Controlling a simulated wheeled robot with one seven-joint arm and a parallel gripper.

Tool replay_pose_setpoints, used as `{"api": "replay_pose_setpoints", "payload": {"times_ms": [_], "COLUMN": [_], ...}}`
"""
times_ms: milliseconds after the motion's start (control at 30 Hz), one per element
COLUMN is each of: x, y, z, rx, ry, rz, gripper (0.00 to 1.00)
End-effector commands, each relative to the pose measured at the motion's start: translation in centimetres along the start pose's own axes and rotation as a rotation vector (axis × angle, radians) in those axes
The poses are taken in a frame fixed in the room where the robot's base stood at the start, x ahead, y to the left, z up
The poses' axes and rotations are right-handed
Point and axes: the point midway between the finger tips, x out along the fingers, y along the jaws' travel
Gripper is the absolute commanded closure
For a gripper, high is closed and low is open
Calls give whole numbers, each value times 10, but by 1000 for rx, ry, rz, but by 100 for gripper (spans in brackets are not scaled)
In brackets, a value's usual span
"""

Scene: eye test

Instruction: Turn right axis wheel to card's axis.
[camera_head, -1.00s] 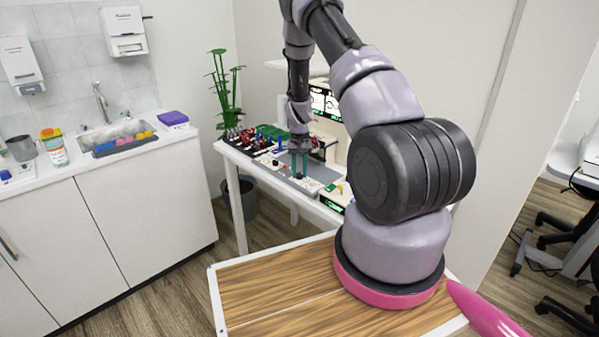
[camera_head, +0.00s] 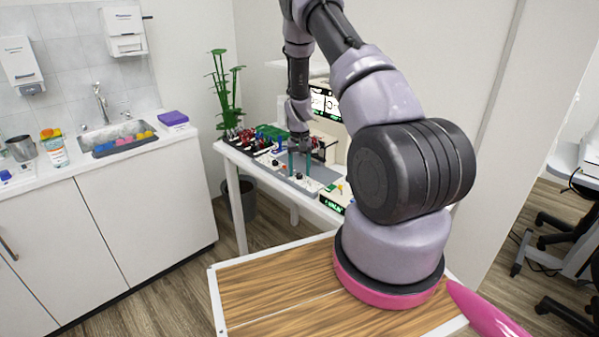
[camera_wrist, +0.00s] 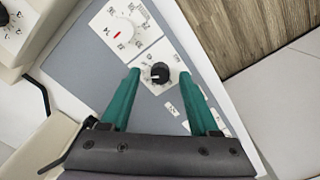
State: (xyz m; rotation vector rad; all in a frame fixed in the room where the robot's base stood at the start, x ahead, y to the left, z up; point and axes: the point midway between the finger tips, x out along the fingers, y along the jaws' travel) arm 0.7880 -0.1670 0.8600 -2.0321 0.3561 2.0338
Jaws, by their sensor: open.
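In the wrist view a black knob (camera_wrist: 160,73) with a pale pointer mark sits on a white dial plate on a grey panel (camera_wrist: 85,65). A second white dial (camera_wrist: 122,32) with a red mark lies up and left of it. I cannot tell for sure which is the right axis wheel. My gripper (camera_wrist: 159,80) is open; its two green fingers stand on either side of the black knob, with no clear contact. In the head view my gripper (camera_head: 299,165) points down over the panel on the white table. A screen (camera_head: 325,104) with symbols stands behind; no card is clearly readable.
Red and black instruments (camera_head: 240,136) stand at the table's left end. A box with a green display (camera_head: 333,204) is at the near right end. In the wrist view pale housings (camera_wrist: 20,35) and a black lever (camera_wrist: 38,95) lie at the left.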

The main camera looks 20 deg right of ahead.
Motion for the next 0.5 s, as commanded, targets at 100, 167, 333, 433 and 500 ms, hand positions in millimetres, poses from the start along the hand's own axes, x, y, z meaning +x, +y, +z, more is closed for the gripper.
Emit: {"api": "replay_pose_setpoints", "payload": {"times_ms": [100,167,333,433,500], "x": [-20,-33,-68,-83,-92], "y": [0,-1,-1,0,0], "z": [-1,-2,-1,-1,-1], "rx": [-1,0,0,0,0], "ry": [4,5,4,3,3], "rz": [-1,-1,-2,-1,-1], "gripper": [38,38,38,38,38]}}
